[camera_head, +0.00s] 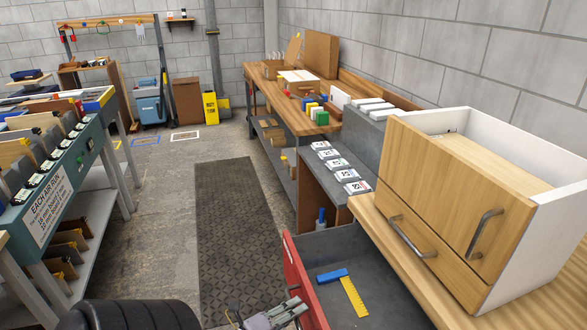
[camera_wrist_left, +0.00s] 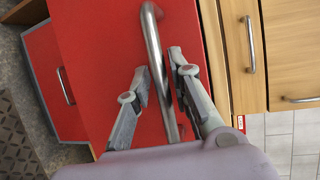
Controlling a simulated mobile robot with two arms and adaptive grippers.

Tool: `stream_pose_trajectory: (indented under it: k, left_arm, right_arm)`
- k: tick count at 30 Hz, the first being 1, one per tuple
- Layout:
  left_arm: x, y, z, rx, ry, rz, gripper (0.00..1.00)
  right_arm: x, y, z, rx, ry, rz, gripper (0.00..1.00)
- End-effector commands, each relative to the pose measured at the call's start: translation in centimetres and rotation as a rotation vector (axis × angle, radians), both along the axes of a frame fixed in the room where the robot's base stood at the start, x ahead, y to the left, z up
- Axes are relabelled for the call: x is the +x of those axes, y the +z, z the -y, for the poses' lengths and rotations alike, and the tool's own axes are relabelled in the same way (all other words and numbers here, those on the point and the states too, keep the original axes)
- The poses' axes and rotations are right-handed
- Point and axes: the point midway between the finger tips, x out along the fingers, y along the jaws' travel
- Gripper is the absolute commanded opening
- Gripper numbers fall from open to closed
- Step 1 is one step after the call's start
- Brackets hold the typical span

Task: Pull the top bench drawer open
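The top bench drawer (camera_head: 372,262) stands pulled out, with its red front facing left and its grey inside showing. A blue item (camera_head: 332,275) and a yellow square or ruler (camera_head: 353,296) lie in it. My left gripper (camera_head: 285,312) is at the bottom edge of the head view, beside the red front. In the left wrist view, the red drawer front (camera_wrist_left: 100,45) carries a steel bar handle (camera_wrist_left: 153,50). My left gripper (camera_wrist_left: 160,80) has its fingers apart, one on each side of the handle, with small gaps showing. My right gripper is not in view.
A wooden two-drawer cabinet (camera_head: 455,205) with bar handles stands on the bench top, above and right of the open drawer. A lower red drawer (camera_wrist_left: 52,80) shows in the left wrist view. A dark mat (camera_head: 238,230) lies on clear floor to the left.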

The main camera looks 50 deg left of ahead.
Motion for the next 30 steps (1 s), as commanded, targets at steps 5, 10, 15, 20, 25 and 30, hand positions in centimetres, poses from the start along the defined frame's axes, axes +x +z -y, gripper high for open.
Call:
stream_pose_trajectory:
  k: [5, 10, 15, 20, 25, 30]
  left_arm:
    - [-0.1, 0.1, 0.0, 0.001, 0.0, 0.001, 0.2]
    - [-1.8, 0.3, 0.0, 0.001, 0.0, -0.001, 0.2]
    - [-5.4, 0.9, 0.0, 0.001, 0.001, -0.004, 0.2]
    - [-8.6, 1.5, 0.1, -0.001, 0.002, -0.003, 0.2]
    - [-10.9, 2.0, 0.1, 0.0, 0.001, -0.001, 0.2]
    - [-11.8, 2.2, 0.1, 0.001, 0.0, 0.001, 0.2]
  right_arm:
    - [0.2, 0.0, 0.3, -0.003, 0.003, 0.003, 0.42]
    - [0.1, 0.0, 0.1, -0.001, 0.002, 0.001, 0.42]
    - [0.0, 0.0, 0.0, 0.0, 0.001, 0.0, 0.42]
    - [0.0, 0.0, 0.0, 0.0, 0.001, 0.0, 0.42]
    - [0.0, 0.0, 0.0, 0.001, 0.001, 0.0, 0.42]
    - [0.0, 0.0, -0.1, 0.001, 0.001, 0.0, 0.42]
